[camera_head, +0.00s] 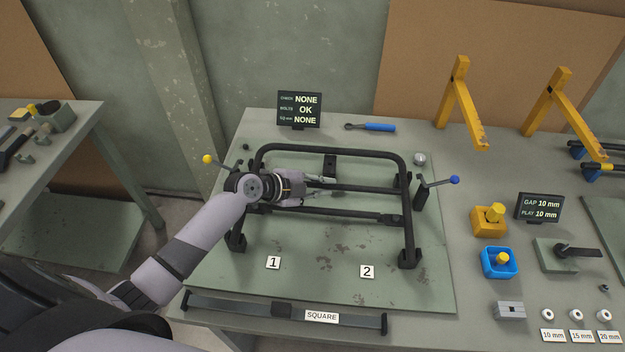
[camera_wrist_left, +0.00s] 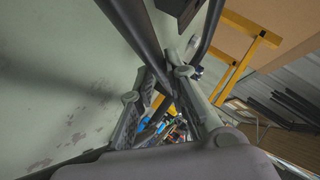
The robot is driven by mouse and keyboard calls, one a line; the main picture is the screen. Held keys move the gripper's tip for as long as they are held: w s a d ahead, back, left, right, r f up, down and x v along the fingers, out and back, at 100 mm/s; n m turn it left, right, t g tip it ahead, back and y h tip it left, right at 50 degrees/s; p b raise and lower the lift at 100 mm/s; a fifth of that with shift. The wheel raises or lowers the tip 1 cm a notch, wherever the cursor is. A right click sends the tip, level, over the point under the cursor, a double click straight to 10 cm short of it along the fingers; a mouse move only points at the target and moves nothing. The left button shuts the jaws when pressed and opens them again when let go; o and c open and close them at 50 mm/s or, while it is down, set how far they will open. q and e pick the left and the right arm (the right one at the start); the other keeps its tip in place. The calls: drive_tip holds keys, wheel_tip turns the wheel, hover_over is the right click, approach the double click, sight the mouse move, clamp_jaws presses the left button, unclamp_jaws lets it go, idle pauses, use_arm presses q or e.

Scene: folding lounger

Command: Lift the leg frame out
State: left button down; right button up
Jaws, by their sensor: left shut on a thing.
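The black tubular leg frame (camera_head: 404,200) sits over the green board on the bench, its feet near the labels 1 and 2. My left gripper (camera_head: 322,188) reaches in from the left over the frame, its fingers at the middle crossbar. In the left wrist view, a dark tube of the leg frame (camera_wrist_left: 131,24) runs down between the two fingers of the gripper (camera_wrist_left: 166,92), which is shut on it. The exact contact is partly hidden by the fingers. My right gripper is not in view.
A yellow-knobbed lever (camera_head: 208,159) and a blue-knobbed lever (camera_head: 454,180) flank the frame. The square bar (camera_head: 250,308) lies in front. Yellow brackets (camera_head: 455,95) and small blocks (camera_head: 488,221) are at right.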

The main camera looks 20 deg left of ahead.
use_arm(q)
drive_tip(key=shift+w+r, duration=0.1)
drive_tip(key=shift+r, duration=0.1)
drive_tip(key=shift+r+p, duration=0.3)
drive_tip(key=shift+r, duration=0.1)
wheel_tip(320, 180, up, 6)
drive_tip(key=p, duration=0.3)
idle(0.4)
idle(0.4)
